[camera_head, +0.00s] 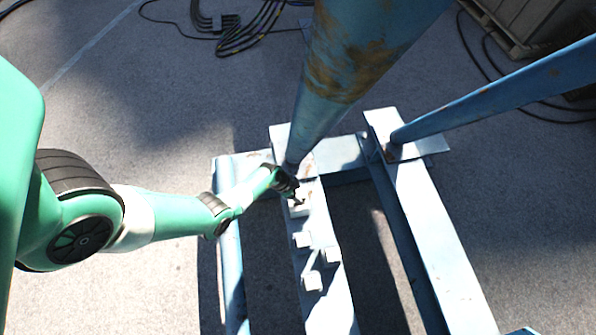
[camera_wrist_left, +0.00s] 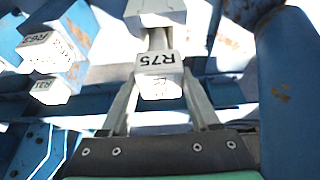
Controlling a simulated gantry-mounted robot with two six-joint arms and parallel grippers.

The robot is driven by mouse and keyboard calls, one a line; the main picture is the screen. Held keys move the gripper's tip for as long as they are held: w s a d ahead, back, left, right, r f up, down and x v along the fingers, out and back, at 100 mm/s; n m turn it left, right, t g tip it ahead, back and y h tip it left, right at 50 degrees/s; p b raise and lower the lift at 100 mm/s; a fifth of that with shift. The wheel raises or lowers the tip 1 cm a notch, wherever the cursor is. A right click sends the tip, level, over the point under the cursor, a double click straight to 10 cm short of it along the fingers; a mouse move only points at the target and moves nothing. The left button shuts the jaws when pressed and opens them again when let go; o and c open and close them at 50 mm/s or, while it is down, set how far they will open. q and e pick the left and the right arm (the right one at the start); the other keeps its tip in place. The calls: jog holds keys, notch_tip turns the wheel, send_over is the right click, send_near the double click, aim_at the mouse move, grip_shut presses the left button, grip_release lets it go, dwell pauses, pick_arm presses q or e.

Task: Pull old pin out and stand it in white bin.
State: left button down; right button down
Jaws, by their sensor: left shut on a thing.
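My left gripper (camera_head: 294,195) reaches in from the left to the blue frame's middle beam. In the left wrist view its two fingers (camera_wrist_left: 160,98) stand on either side of a white square-headed piece marked R75 (camera_wrist_left: 158,68), and it is shut on this piece. A short grey shaft shows behind the head, so it looks like a pin. I cannot tell how far it is seated. Several similar white blocks (camera_head: 302,239) sit along the beam. Two blocks with upside-down markings (camera_wrist_left: 48,50) show left in the wrist view. No white bin can be told for certain. My right gripper is not in view.
A thick rusty blue post (camera_head: 345,70) rises right beside my left gripper. A blue brace (camera_head: 490,95) slopes in from the right. Black cables (camera_head: 250,35) lie on the grey floor at the back, and a crate (camera_head: 525,20) stands at the back right.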

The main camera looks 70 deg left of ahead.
pick_arm(q)
jog(key=shift+f+b, duration=1.5)
jog(key=shift+f, duration=0.5)
jog(key=shift+f, duration=0.15)
jog(key=shift+f, duration=0.45)
dwell(0.4)
jog(key=shift+c, duration=0.2)
grip_release()
